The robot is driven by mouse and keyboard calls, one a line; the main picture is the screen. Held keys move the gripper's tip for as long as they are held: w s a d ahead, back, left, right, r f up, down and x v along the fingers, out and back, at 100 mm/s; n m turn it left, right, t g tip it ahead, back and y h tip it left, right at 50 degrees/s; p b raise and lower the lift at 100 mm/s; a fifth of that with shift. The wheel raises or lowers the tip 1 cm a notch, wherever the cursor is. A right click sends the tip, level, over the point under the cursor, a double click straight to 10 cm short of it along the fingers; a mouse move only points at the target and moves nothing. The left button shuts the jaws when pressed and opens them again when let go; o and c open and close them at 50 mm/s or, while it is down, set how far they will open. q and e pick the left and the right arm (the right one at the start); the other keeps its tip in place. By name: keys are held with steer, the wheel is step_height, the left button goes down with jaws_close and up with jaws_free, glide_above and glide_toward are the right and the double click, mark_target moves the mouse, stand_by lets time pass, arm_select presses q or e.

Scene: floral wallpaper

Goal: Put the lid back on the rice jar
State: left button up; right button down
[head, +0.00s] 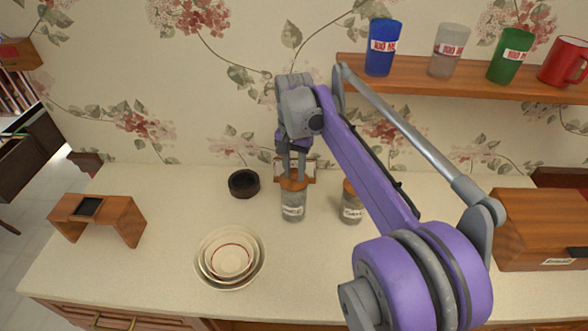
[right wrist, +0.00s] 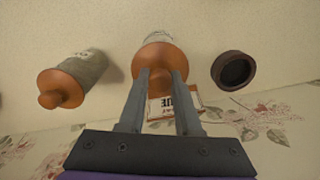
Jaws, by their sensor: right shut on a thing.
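A clear jar with a white label (head: 293,206) stands upright on the counter, likely the rice jar, though its label is too small to read surely. Its wooden lid (head: 293,183) sits at the jar's mouth, with no clear gap. My right gripper (head: 293,172) points down from above and is shut on the lid's knob. In the right wrist view, both fingers (right wrist: 162,76) flank the knob of the lid (right wrist: 158,57), with the jar (right wrist: 158,37) behind it. My left gripper is not in view.
A second lidded jar (head: 352,208) stands close to the right. A dark round dish (head: 243,183) is to the left, nested bowls (head: 203,272) are in front, and a small wooden stand (head: 125,210) is far left. A shelf with cups (head: 440,88) hangs above; a wooden box (head: 540,225) is at right.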

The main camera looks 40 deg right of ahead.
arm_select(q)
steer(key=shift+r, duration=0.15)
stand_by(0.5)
arm_select(e)
steer(key=shift+c, duration=0.2)
jaws_free()
stand_by(0.5)
steer(key=shift+r+p, duration=1.95)
steer(key=shift+r, duration=1.5)
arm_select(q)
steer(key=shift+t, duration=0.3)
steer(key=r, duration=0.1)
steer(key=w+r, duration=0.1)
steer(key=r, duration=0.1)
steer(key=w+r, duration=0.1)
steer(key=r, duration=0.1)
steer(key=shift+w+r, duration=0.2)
arm_select(e)
jaws_close()
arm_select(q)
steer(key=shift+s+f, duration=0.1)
arm_select(e)
steer(key=shift+f, duration=0.15)
